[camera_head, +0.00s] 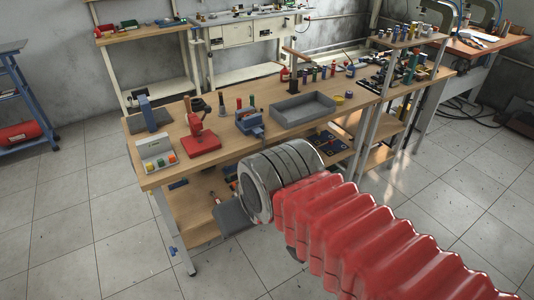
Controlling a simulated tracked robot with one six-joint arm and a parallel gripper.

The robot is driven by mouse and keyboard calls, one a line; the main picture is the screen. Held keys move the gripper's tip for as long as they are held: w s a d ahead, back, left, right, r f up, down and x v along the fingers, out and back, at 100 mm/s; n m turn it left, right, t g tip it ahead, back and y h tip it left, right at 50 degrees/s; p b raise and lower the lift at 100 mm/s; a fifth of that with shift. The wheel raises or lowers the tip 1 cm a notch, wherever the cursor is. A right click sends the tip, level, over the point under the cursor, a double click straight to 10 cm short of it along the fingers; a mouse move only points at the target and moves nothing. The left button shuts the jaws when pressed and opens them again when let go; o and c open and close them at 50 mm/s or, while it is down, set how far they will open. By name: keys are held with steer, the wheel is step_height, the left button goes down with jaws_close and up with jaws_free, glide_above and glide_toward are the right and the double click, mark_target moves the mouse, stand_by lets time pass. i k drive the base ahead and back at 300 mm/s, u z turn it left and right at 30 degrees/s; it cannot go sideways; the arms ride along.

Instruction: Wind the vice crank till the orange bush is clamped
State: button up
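A small blue vice (250,123) stands on the wooden workbench (222,138), left of a grey tray. Its crank and the inside of its jaws are too small to make out. I cannot pick out the orange bush for certain. My arm, with red bellows and a ribbed metal joint, reaches in from the lower right and ends in front of the bench.
Near the vice are the grey tray (303,121), a red hand press (202,136), a button box (157,152) and a blue-and-grey device (148,115). Several coloured cylinders stand along the bench's back. A metal shelf post rises at the right. Tiled floor is open at the left.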

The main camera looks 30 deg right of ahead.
mark_target(264, 139)
steer(key=i, duration=1)
